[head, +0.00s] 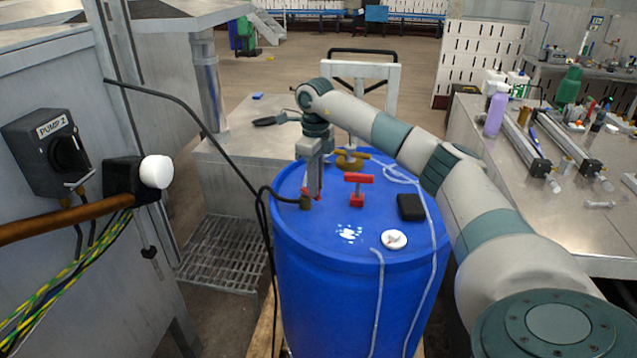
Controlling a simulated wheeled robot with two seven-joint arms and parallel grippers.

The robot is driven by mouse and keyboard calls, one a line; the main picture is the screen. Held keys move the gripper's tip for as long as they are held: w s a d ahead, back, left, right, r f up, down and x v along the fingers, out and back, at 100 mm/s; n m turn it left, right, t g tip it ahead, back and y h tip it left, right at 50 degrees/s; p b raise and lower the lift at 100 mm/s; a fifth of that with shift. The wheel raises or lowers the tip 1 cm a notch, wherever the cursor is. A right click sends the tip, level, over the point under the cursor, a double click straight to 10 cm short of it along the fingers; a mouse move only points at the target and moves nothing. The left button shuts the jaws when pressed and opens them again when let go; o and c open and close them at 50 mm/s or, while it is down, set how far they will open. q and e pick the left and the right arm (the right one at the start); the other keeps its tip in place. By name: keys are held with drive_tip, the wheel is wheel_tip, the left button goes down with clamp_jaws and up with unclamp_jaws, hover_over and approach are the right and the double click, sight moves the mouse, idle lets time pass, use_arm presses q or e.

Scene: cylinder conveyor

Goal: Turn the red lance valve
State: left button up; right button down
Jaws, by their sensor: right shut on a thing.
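A blue drum (330,290) stands in the middle of the head view. On the left part of its lid is a brass fitting (305,203) with a black hose running into it. My right gripper (315,193) points down at this fitting and is shut on the red lance valve handle there. Only small red bits of that handle show beside the fingers; most of it is hidden, so its angle cannot be told. A separate red T-shaped piece (358,188) stands on the lid, to the right of the gripper and apart from it. My left gripper is not in view.
The lid also holds a black box (410,207), a white round cap (393,239), a brass fitting (350,160) and a clear tube. A metal bench (560,215) with tools stands right.

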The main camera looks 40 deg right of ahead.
drive_tip(key=shift+w+a+r+m+b, duration=0.15)
drive_tip(key=shift+w+a+m, duration=0.35)
drive_tip(key=shift+m, duration=1.25)
drive_tip(key=shift+w+a+f+m+b, duration=0.25)
drive_tip(key=shift+a+m, duration=0.5)
drive_tip(key=shift+m, duration=1.05)
drive_tip(key=shift+w+a+r+m+b, duration=0.25)
drive_tip(key=shift+a+m, duration=0.35)
drive_tip(key=shift+m, duration=1.15)
drive_tip(key=c, duration=1.7)
unclamp_jaws()
drive_tip(key=shift+r+b, duration=1.15)
drive_tip(key=shift+r, duration=7.45)
